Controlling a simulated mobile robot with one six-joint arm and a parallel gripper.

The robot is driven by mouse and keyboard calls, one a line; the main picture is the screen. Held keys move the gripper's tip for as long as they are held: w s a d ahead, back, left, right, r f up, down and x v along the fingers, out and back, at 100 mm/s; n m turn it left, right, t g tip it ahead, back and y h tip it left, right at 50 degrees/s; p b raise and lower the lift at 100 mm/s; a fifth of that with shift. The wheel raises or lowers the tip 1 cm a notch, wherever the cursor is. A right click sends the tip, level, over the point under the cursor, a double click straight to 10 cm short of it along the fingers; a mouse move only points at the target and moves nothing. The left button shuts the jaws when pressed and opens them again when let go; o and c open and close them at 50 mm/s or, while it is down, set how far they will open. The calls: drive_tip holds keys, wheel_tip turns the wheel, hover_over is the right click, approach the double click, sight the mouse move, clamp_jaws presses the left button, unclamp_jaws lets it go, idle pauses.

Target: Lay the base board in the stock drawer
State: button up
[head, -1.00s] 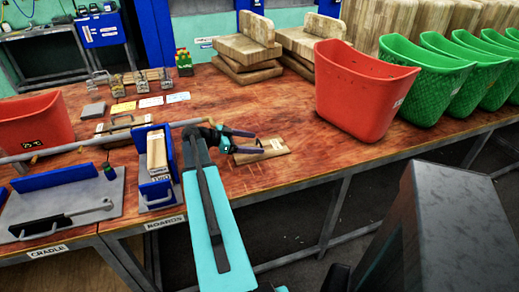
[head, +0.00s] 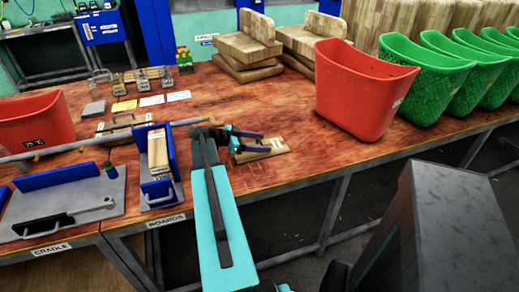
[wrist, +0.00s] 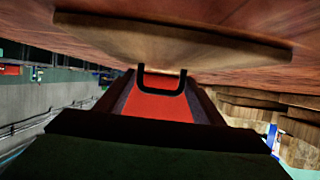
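A flat light-wood board (head: 274,146) with a dark handle lies on the red-brown bench, right of the blue rack. I take it for the base board. My gripper (head: 266,143) is at this board, its fingers spread apart at the handle's left side. In the wrist view the board (wrist: 170,37) fills the upper part, and the black U-shaped handle (wrist: 162,92) shows in front of my gripper. I cannot see a firm grip on it. No drawer marked as stock can be made out.
A blue rack labelled BOARDS (head: 173,160) holds wooden pieces, left of my arm. A long grey bar (head: 90,143) crosses behind it. The grey cradle plate (head: 110,195) is at left. A red bin (head: 355,100) stands right of the board. Bench between board and bin is clear.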

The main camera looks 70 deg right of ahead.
drive_tip(key=c, duration=0.8)
drive_tip(key=shift+r, duration=0.15)
drive_tip(key=shift+r+b, duration=0.55)
drive_tip(key=shift+r, duration=0.55)
drive_tip(key=a+b, duration=0.1)
drive_tip(key=a, duration=0.4)
drive_tip(key=a+r+b, duration=0.1)
drive_tip(key=a, duration=0.4)
drive_tip(key=a+r+b, duration=0.1)
drive_tip(key=a, duration=0.5)
drive_tip(key=shift+s+r+b, duration=0.25)
drive_tip(key=shift+s+b, duration=0.1)
drive_tip(key=shift+s, duration=0.05)
